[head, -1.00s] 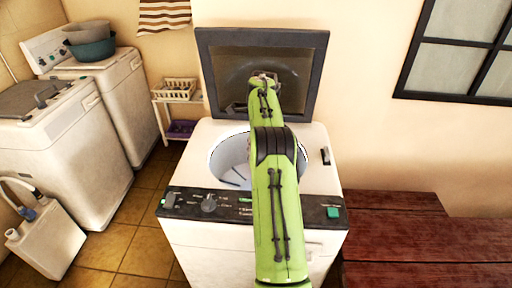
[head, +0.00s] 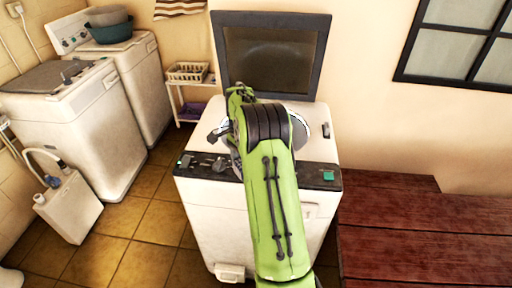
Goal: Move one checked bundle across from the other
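No checked bundle can be made out in the head view. An open top-loading washing machine (head: 262,225) stands in front of me with its dark-framed lid (head: 271,54) raised against the wall. My green arm reaches over it and bends down at the far end. A grey part at the arm's end, which looks like my gripper (head: 218,131), shows at the left of the arm above the machine's top. Its fingers are too small and covered to read. The arm hides most of the drum opening (head: 301,112), so what lies inside cannot be seen.
A reddish wooden bench (head: 420,235) stands close on the right, its visible top bare. Other washers (head: 75,135) stand at the left, one with basins (head: 108,25) on top. A white shelf (head: 188,90) with a basket and a white container (head: 68,208) stand nearby. Tiled floor (head: 150,240) is open at front left.

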